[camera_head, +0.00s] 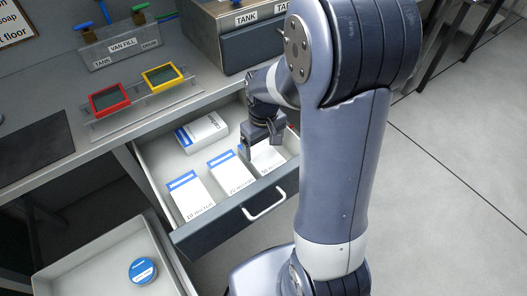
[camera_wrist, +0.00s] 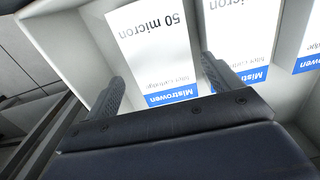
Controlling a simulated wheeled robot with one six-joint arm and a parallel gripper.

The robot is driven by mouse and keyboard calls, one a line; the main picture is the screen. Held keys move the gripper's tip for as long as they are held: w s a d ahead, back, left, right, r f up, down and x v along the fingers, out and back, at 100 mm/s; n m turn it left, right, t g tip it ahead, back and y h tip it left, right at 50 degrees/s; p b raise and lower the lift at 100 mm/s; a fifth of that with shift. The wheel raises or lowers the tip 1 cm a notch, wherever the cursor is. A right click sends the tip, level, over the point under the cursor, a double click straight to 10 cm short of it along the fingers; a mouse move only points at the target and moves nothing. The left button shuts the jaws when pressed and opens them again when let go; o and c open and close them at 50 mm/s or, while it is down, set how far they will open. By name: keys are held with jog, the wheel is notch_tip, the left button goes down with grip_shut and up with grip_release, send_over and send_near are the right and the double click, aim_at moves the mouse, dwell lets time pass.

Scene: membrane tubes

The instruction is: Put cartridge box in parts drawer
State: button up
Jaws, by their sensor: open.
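The parts drawer (camera_head: 215,228) is pulled open under the counter, with a dark front and a pale inside. White cartridge boxes with blue bands lie in it: a 10 micron box (camera_head: 190,198), a 20 micron box (camera_head: 232,174) and a 50 micron box (camera_head: 268,161) in a row, and a carbon box (camera_head: 202,132) behind them. My gripper (camera_head: 262,145) is at the 50 micron box, on the right of the drawer. In the wrist view, its open fingers lie either side of this box's (camera_wrist: 155,50) blue-banded end. I cannot tell whether they touch it.
A lower open bin (camera_head: 60,277) at the left holds a round blue-topped can (camera_head: 142,270). On the counter are a red-framed tray (camera_head: 109,99), a yellow-framed tray (camera_head: 162,77) and a valve panel (camera_head: 122,50).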

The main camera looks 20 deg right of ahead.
aim_at(263, 156)
notch_tip(263, 156, up, 7)
jog(key=p, duration=0.1)
jog(key=shift+f, duration=0.15)
dwell(1.2)
